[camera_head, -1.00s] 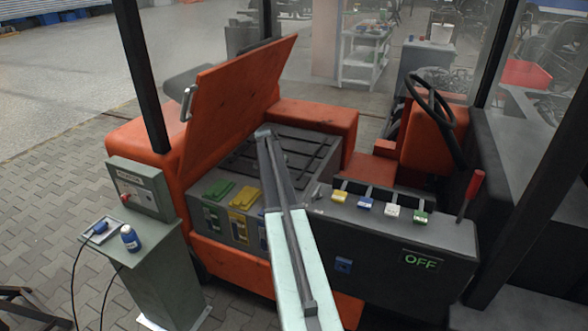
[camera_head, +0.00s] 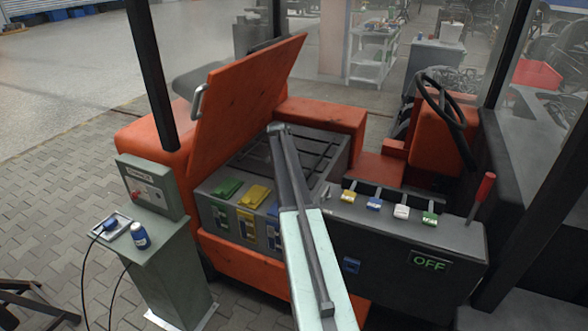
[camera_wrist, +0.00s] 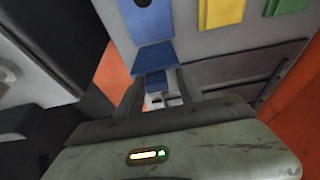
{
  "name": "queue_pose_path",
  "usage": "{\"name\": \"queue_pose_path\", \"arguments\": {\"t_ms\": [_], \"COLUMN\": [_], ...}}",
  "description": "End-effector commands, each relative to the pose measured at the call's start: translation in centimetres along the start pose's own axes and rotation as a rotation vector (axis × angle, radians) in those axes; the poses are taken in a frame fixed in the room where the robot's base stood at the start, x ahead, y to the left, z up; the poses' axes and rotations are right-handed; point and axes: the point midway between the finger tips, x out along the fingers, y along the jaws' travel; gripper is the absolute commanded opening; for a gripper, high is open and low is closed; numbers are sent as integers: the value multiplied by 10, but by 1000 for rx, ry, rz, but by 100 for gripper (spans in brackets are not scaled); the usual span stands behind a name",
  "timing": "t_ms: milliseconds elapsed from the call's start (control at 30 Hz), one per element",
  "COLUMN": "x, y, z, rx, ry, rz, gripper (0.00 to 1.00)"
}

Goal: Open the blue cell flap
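The blue cell flap (camera_head: 273,209) is on the grey cell box, right of the yellow flap, and my arm partly covers it in the head view. In the wrist view the blue flap (camera_wrist: 153,58) lies just ahead of my gripper (camera_wrist: 160,78), between the lines of its two fingers. A blue panel shows beyond it. The fingers are apart with nothing gripped; whether either touches the flap I cannot tell. The flap looks closed. My gripper is hidden behind my arm in the head view.
Beside it are a yellow flap (camera_head: 254,196) and a green flap (camera_head: 226,188). The orange hood (camera_head: 245,100) stands raised at the left. A dark console (camera_head: 400,245) with several coloured switches and an OFF display is at the right. A grey pedestal (camera_head: 165,265) stands front left.

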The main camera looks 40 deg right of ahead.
Motion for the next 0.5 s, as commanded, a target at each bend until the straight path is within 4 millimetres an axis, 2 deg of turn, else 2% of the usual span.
{"name": "queue_pose_path", "arguments": {"t_ms": [333,500], "x": [-1,-18], "y": [2,1], "z": [-2,-3], "rx": [3,2], "ry": [2,2], "rz": [0,0], "gripper": [49,49]}}
